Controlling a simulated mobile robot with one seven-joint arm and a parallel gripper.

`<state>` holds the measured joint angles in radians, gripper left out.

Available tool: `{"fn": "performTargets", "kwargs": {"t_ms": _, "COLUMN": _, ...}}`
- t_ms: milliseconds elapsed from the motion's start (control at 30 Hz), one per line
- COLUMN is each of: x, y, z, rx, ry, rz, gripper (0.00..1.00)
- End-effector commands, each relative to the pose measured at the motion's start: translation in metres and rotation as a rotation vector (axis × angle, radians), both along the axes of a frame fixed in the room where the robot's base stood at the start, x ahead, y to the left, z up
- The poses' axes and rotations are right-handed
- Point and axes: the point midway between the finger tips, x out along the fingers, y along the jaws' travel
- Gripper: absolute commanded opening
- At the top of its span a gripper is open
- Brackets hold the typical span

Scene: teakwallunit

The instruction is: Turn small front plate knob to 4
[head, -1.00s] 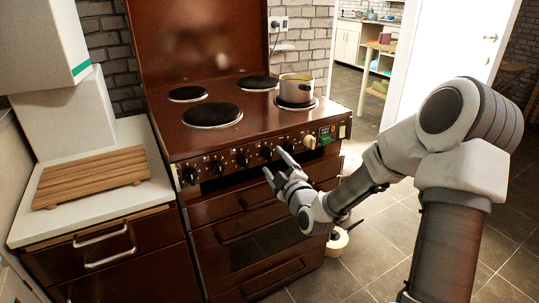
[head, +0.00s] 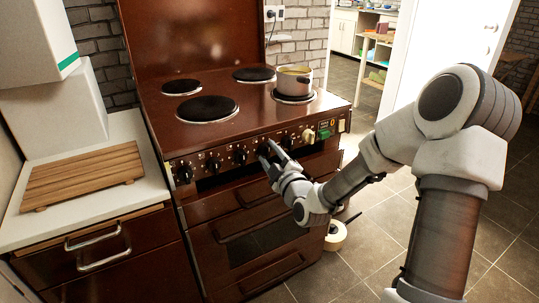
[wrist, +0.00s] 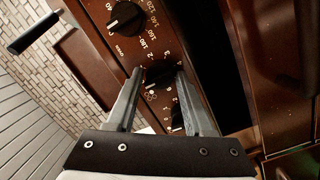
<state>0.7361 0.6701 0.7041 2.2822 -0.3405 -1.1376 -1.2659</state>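The stove's front panel (head: 200,160) carries a row of black knobs. In the wrist view, a black knob (wrist: 160,72) with white numbers beside it lies between my gripper's fingertips. My gripper (wrist: 161,76) is open, with one finger on each side of this knob; I cannot tell whether they touch it. The head view shows my gripper (head: 268,152) at the panel, partly covering the knobs there. The small front plate (head: 280,97) at the right bears a pot (head: 295,78). The knob's exact setting is hard to read.
A larger oven knob (wrist: 125,18) is beside the gripped-at knob, and another knob (wrist: 177,122) is on the other side. A cream knob (head: 308,135) is farther right. Drawer fronts (head: 255,195) lie below the panel.

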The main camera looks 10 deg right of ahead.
Motion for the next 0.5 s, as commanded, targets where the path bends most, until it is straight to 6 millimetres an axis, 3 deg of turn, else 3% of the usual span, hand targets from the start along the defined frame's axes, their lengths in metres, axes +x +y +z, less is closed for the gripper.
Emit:
{"fn": "performTargets", "kwargs": {"t_ms": 33, "x": 0.0000, "y": 0.0000, "z": 0.0000, "rx": 0.000, "ry": 0.000, "rz": 0.000, "gripper": 0.41}}
{"fn": "performTargets", "kwargs": {"t_ms": 267, "x": 0.0000, "y": 0.0002, "z": -0.0003, "rx": 0.000, "ry": 0.001, "rz": 0.001, "gripper": 0.00}}
{"fn": "performTargets", "kwargs": {"t_ms": 500, "x": -0.0001, "y": 0.0004, "z": -0.0004, "rx": 0.011, "ry": 0.005, "rz": 0.001, "gripper": 0.00}}
